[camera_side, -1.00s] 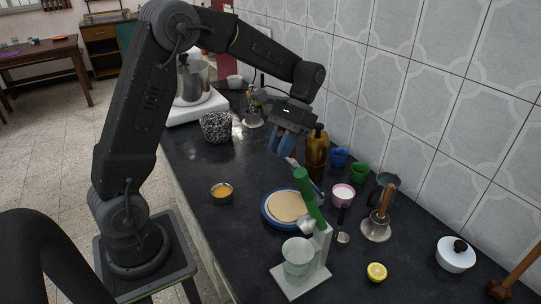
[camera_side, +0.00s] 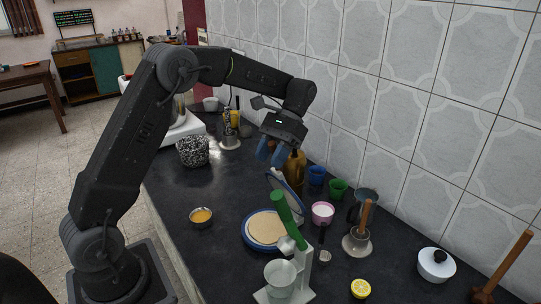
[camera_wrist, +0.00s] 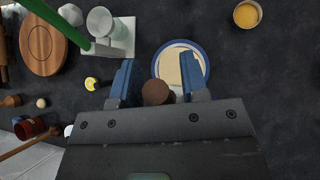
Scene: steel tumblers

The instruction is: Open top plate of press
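The press has a round blue-rimmed base (camera_side: 247,241) on the dark counter, with a pale flat disc (camera_side: 265,226) on it. Its top plate (camera_side: 281,184) stands raised and tilted at the base's far side, partly behind a green lever. My gripper (camera_side: 270,152) is above the raised plate, blue fingers pointing down. In the wrist view, the fingers of my gripper (camera_wrist: 157,82) are apart, with a round brown knob (camera_wrist: 155,92) between them and a gap on each side. The blue-rimmed base (camera_wrist: 207,61) shows beyond the right finger. The knob's join to the plate is hidden.
A green-levered juicer (camera_side: 287,212) stands just in front of the press. A brass bottle (camera_side: 297,168) is close behind my gripper. Blue (camera_side: 316,175) and green (camera_side: 338,189) cups line the wall. A yellow-filled bowl (camera_side: 201,217) sits left, with bare counter around it.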

